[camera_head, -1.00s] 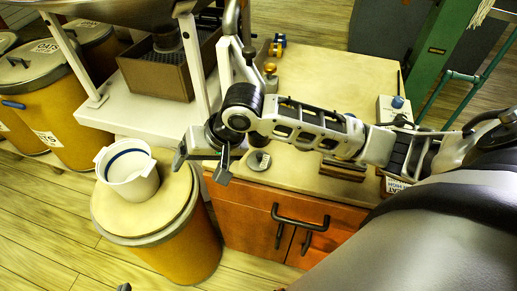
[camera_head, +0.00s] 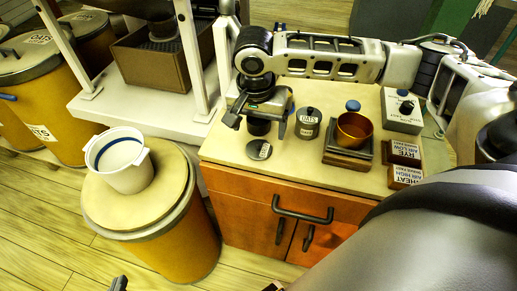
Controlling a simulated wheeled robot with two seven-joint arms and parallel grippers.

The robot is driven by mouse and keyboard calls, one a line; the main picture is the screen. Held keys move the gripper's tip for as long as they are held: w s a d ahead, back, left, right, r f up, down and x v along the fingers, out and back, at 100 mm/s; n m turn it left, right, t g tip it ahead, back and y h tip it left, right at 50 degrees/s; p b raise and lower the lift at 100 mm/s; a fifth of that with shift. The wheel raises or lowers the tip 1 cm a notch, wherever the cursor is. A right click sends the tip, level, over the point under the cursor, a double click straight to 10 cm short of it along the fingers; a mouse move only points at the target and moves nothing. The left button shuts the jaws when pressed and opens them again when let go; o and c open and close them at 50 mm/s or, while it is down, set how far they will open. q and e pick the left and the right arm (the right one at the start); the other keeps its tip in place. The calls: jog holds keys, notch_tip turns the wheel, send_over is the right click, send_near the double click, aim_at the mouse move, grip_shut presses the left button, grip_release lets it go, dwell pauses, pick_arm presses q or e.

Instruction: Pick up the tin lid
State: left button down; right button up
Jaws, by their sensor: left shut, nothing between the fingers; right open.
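A flat dark round disc with a pale mark (camera_head: 259,149), which looks like the tin lid, lies on the pale counter top near its front edge. My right gripper (camera_head: 260,113) is open just behind and above the disc, apart from it. A dark round shape shows between its fingers; I cannot tell what it is. A grey tin labelled OATS (camera_head: 308,124) stands to the right of the gripper, with a small knob on top. Only a dark tip of my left gripper (camera_head: 119,284) shows at the bottom edge; it is shut and empty.
A copper cup (camera_head: 353,129) sits on a dark stand. Label blocks (camera_head: 405,152) and a grey box with a knob (camera_head: 402,108) are on the right. A white pot (camera_head: 122,160) stands on a barrel (camera_head: 165,215) to the left. A white frame post (camera_head: 190,50) rises left of my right arm.

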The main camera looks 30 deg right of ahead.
aim_at(258, 143)
jog(key=shift+w+d+f+b, duration=0.1)
jog(key=shift+f+b, duration=0.2)
jog(key=shift+f, duration=1.3)
jog(key=shift+w+f+b, duration=0.1)
jog(key=shift+f+b, duration=0.15)
jog(key=shift+f, duration=1.35)
jog(key=c, duration=1.1)
